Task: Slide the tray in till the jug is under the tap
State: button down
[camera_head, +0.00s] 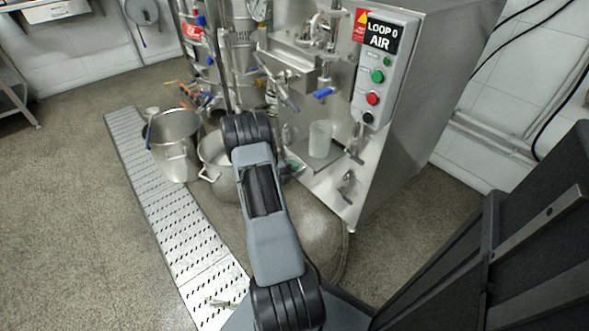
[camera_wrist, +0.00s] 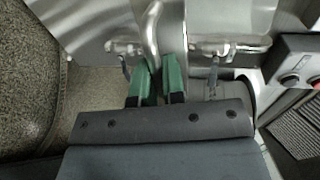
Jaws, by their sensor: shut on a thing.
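The jug (camera_head: 320,139) is a pale translucent beaker. It stands upright on the metal tray (camera_head: 322,174) at the front of the machine, in the head view. The tap with a blue lever (camera_head: 323,93) is above it; I cannot tell whether the jug is straight below the spout. My gripper (camera_head: 291,166) is at the left of the tray, largely hidden by my arm. In the wrist view its green fingers (camera_wrist: 159,75) are shut on a curved metal bar (camera_wrist: 151,30), seemingly the tray's handle. The bar's gripped part is hidden between the fingers.
The control box (camera_head: 384,66) with coloured buttons is right of the tap. A tall steel pot (camera_head: 175,146) and a smaller pot (camera_head: 213,163) stand left of my arm. A perforated drain cover (camera_head: 160,213) runs along the floor; open floor lies farther left.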

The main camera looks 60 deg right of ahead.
jog(key=shift+d, duration=0.15)
jog(key=c, duration=1.2)
grip_release()
jog(key=shift+c, duration=0.2)
jog(key=p+v, duration=0.3)
jog(key=v, duration=1.1)
jog(key=shift+p, duration=0.4)
